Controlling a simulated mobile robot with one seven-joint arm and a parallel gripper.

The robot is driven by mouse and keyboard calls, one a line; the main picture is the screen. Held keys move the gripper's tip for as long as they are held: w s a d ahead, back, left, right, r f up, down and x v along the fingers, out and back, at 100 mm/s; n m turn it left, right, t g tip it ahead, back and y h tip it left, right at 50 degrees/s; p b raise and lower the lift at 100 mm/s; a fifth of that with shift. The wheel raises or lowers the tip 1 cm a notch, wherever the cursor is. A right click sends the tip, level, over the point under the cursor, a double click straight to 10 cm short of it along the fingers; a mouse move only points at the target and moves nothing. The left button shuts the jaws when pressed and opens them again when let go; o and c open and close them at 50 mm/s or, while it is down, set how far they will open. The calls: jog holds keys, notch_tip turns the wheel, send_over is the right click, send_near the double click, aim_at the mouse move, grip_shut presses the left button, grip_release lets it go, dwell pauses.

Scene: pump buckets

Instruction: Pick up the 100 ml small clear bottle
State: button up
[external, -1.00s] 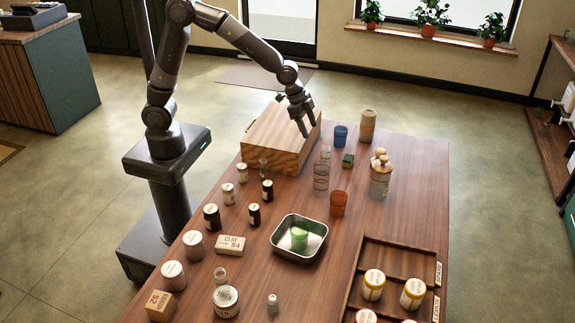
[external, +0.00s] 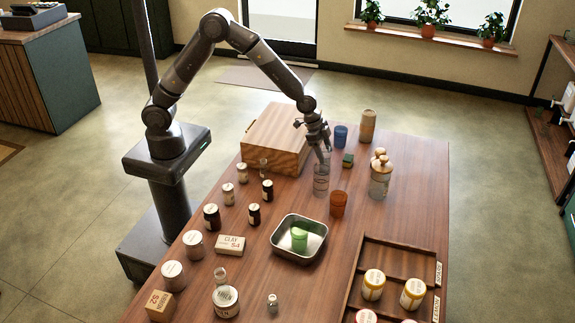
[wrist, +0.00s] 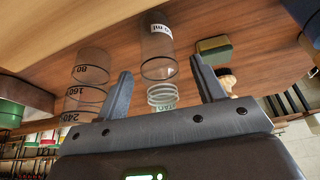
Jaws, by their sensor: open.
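The small clear bottle (wrist: 158,50) has a white label ending in "0 ml" and a threaded neck. In the wrist view it shows between the two fingers of my gripper (wrist: 160,70), which is open; contact cannot be told. In the external view my gripper (external: 322,156) points down over the clear vessels near the wooden box, and its fingers largely hide the bottle. A clear graduated beaker (wrist: 88,85) marked 80, 160 and 240 stands beside the bottle. It also shows in the external view (external: 320,186), just in front of the fingertips.
Close by are a wooden box (external: 275,145), a blue cup (external: 340,136), a small green-topped block (external: 347,160), an orange cup (external: 338,203) and a cork-topped jar (external: 380,180). A metal tray (external: 285,249) holds a green cup. Several small jars stand to the left.

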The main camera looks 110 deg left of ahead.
aim_at(327, 158)
jog(key=shift+x, duration=1.6)
jog(key=c, duration=1.1)
jog(key=shift+r, duration=0.1)
